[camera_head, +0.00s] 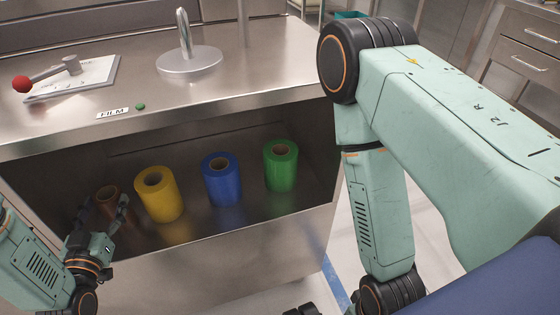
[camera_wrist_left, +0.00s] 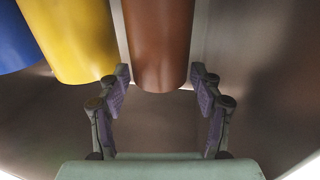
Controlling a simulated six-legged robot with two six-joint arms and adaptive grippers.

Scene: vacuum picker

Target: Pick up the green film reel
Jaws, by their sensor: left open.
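The green film reel (camera_head: 281,166) stands upright at the right end of a row of reels in the metal bin, in the head view. It is not in the left wrist view. My left gripper (camera_head: 100,221) is at the left of the bin, beside the brown reel (camera_head: 107,201) and far from the green one. In the left wrist view my left gripper (camera_wrist_left: 161,88) is open, with the brown reel (camera_wrist_left: 160,45) ahead between its fingertips. I cannot tell if they touch it. My right arm comes in from the right, but its gripper fingers are not clearly shown.
The yellow reel (camera_head: 159,194) and blue reel (camera_head: 221,179) stand between the brown and green reels. The bin's front wall (camera_head: 230,250) rises before them. The counter above carries a FILM label (camera_head: 112,113), a green button (camera_head: 140,106), a round metal stand (camera_head: 189,61) and a red-knobbed lever (camera_head: 22,84).

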